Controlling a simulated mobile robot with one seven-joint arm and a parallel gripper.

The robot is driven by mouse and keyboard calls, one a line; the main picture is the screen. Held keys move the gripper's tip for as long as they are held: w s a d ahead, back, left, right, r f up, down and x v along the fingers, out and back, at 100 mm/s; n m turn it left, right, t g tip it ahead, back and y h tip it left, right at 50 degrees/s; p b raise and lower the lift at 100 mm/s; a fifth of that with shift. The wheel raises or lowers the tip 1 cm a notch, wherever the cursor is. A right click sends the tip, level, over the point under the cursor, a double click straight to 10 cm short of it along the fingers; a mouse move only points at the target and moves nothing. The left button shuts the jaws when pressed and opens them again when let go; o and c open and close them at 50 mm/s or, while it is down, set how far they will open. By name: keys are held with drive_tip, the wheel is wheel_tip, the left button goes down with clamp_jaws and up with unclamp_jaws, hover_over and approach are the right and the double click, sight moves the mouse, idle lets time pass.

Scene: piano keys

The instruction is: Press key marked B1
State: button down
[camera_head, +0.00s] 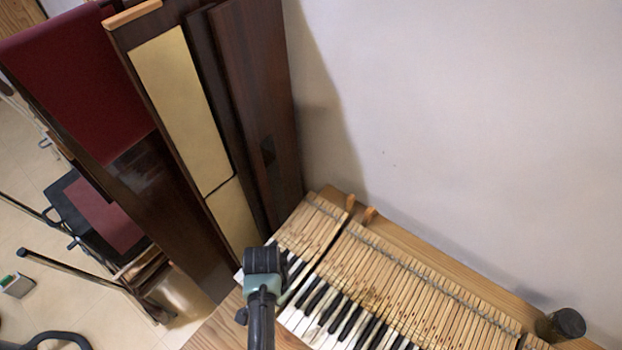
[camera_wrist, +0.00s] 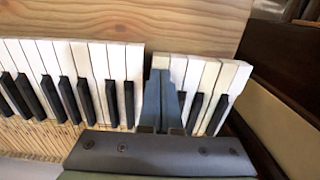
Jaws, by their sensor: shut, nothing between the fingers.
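The piano keyboard is a row of white and black keys, seen in the head view (camera_head: 335,310) and the wrist view (camera_wrist: 95,62). No lettering is readable, so I cannot tell which key is B1. A gap splits the long row from a short group of keys (camera_wrist: 205,75). My gripper (camera_wrist: 160,70) is shut and empty, its blue-grey fingers together. In the wrist view its tips are over the white key at the edge of the short group, next to the gap. I cannot tell whether they touch it. In the head view my wrist hides the fingertips.
Bare wooden key levers (camera_head: 400,280) run behind the keys. A wooden board (camera_wrist: 190,25) borders the key fronts. Dark wooden panels (camera_head: 265,110) lean at the left, close to the short group. A dark cylinder (camera_head: 562,325) stands at the right end. A pale wall (camera_head: 470,120) is behind.

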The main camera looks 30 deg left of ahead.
drive_tip(key=shift+f+b, duration=0.45)
drive_tip(key=shift+f, duration=0.3)
wheel_tip(320, 180, up, 9)
drive_tip(key=p, duration=0.9)
drive_tip(key=shift+r+p, duration=0.15)
drive_tip(key=shift+p, duration=0.15)
idle(0.7)
